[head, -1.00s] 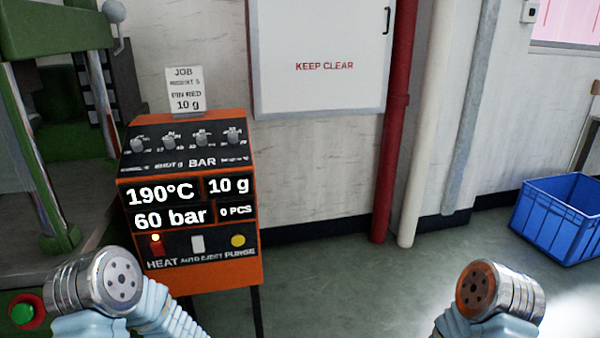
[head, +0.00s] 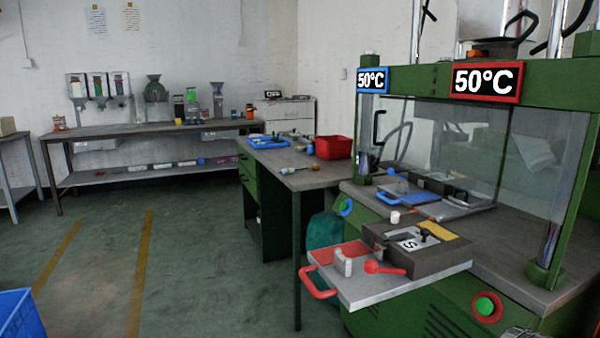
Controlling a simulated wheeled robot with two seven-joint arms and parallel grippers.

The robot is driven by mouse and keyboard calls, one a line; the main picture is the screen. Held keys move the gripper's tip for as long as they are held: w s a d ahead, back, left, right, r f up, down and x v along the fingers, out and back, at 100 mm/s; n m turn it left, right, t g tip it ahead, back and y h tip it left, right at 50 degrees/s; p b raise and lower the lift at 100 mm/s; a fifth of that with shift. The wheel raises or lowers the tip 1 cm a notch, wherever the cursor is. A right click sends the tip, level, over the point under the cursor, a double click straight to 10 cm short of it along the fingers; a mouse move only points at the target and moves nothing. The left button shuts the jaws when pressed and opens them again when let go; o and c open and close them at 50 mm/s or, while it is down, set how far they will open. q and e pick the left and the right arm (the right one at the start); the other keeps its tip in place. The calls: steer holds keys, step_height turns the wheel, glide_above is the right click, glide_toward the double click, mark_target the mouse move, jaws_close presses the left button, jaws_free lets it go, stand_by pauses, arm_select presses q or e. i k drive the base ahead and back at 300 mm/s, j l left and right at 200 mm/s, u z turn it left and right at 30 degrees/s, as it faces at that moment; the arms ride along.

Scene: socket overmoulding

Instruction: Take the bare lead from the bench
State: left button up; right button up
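The bench (head: 310,182) with green drawers stands in the middle of the head view, left of the green press. Small items lie on its top: blue pieces (head: 262,141) near the far left end and a thin item with a yellowish end (head: 288,171) near the front. They are too small to tell whether one is the bare lead. Neither of my grippers shows; only a sliver of metal, likely my arm, shows at the bottom right edge.
A red bin (head: 334,148) sits on the bench. The green press (head: 378,212) stands at right, a red-handled tray (head: 360,287) jutting out in front. A long table (head: 140,130) lines the back wall. A blue crate (head: 18,318) is at lower left. The floor between is clear.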

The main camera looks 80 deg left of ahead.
mark_target(291, 170)
steer(key=k+u, duration=0.1)
steer(key=u, duration=0.35)
steer(key=k+u, duration=0.15)
steer(key=u, duration=0.3)
steer(key=k+j+u, duration=0.1)
steer(key=u, duration=0.35)
steer(key=i+j+u, duration=0.1)
steer(key=j+u, duration=0.25)
steer(key=i+j+u, duration=0.15)
steer(key=u, duration=0.25)
steer(key=i+j+u, duration=0.15)
steer(key=u, duration=0.2)
steer(key=j, duration=0.1)
